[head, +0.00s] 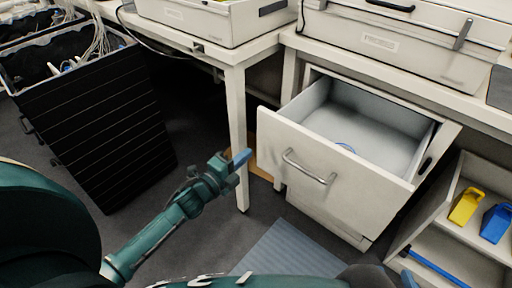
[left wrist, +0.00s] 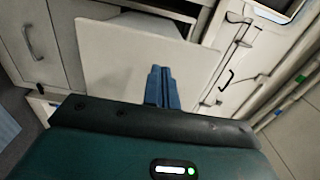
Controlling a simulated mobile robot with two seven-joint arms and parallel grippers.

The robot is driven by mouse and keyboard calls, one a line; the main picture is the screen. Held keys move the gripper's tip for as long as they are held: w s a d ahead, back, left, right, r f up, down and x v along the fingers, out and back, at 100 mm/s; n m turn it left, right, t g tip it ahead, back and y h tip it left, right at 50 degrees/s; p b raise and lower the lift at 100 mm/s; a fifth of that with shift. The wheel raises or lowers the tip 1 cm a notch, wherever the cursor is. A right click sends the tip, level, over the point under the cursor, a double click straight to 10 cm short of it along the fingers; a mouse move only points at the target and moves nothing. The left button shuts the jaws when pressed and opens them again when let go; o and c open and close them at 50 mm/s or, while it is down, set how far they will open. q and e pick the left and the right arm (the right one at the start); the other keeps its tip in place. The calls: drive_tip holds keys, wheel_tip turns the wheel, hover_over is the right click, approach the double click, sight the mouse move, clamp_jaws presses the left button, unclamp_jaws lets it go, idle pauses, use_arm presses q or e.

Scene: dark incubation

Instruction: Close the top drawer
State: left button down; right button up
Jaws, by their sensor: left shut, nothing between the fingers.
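The top drawer (head: 300,150) of the white cabinet is pulled out, with its grey inside showing. Its white front carries a metal bar handle (head: 308,168). In the left wrist view the shut fingers (left wrist: 161,88) stand before a pale panel (left wrist: 110,60). A blue tip (head: 408,279) at the bottom edge seems to be my right gripper, mostly cut off.
A desk leg (head: 239,140) stands right behind my left gripper. A black slatted bin (head: 100,120) with cables stands to the left. An open shelf with a yellow (head: 465,207) and a blue item (head: 496,223) is at right. A blue mat (head: 285,252) lies on the floor.

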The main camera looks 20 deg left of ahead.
sight(263, 141)
use_arm(q)
drive_tip(key=x, duration=0.5)
drive_tip(key=shift+w+d, duration=0.1)
use_arm(e)
drive_tip(key=shift+f, duration=0.15)
drive_tip(key=shift+w+a, duration=0.1)
